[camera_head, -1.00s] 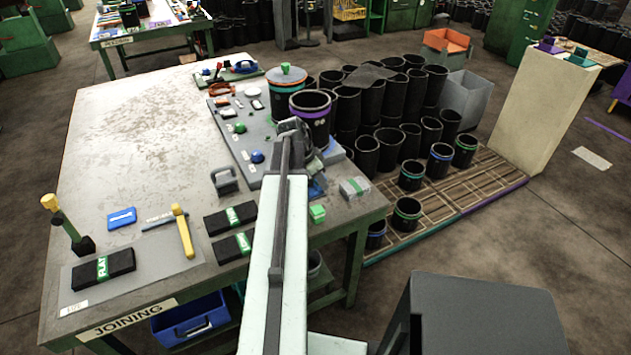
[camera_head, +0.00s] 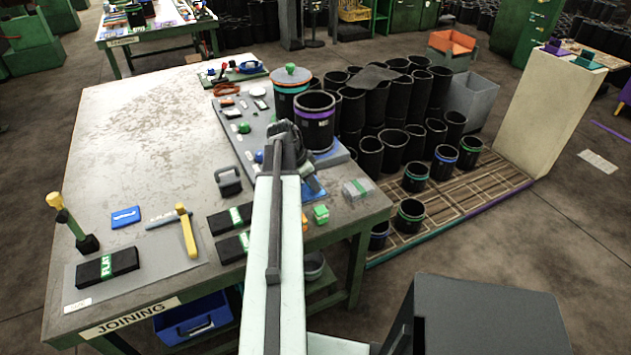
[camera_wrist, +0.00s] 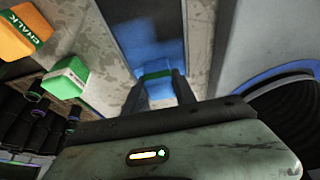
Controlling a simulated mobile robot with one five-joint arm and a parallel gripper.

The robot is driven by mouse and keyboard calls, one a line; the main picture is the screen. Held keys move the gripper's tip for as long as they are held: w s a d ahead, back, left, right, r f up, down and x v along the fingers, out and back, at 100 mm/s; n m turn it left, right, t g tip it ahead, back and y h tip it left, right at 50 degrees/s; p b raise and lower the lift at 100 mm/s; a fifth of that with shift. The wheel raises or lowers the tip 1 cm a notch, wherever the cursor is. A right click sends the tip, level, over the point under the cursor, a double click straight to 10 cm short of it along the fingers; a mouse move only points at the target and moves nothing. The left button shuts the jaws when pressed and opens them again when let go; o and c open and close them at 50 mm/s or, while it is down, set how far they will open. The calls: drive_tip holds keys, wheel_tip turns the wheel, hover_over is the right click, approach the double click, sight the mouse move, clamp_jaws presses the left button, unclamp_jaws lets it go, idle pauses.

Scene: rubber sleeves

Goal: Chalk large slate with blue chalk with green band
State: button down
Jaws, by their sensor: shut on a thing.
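In the wrist view my gripper (camera_wrist: 160,88) is shut on the blue chalk. Its green band (camera_wrist: 158,75) shows between the fingertips, and most of the chalk is hidden. A long dark slate (camera_wrist: 125,22) lies just beyond the fingertips, with bright blue chalk marks (camera_wrist: 165,28) on part of its face. The chalk end is at the slate's near part; I cannot tell whether it touches. In the head view my arm hides the chalk and most of this area.
An orange chalk block (camera_wrist: 22,35) and a green-and-white block (camera_wrist: 66,77) lie left in the wrist view. In the head view, a black sleeve with a purple band (camera_head: 314,125) stands beyond my gripper. The worktable (camera_head: 130,130) is clear at its far left.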

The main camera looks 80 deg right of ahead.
drive_tip(key=shift+w+a, duration=1.1)
drive_tip(key=shift+w, duration=0.3)
drive_tip(key=shift+w+a, duration=1.1)
drive_tip(key=shift+w, duration=0.25)
drive_tip(key=shift+w+a, duration=1.1)
drive_tip(key=shift+w, duration=0.3)
drive_tip(key=shift+w+d+f, duration=0.1)
drive_tip(key=shift+w+d, duration=0.15)
drive_tip(key=shift+d, duration=0.1)
drive_tip(key=shift+s+d, duration=1.2)
drive_tip(key=shift+s, duration=0.15)
drive_tip(key=shift+s+d, duration=1.1)
drive_tip(key=shift+s, duration=0.3)
drive_tip(key=shift+s+d, duration=1.15)
drive_tip(key=shift+s, duration=0.2)
drive_tip(key=shift+s+d, duration=1.1)
drive_tip(key=shift+s, duration=0.3)
wheel_tip(320, 180, up, 6)
drive_tip(key=p, duration=0.5)
drive_tip(key=shift+p, duration=0.4)
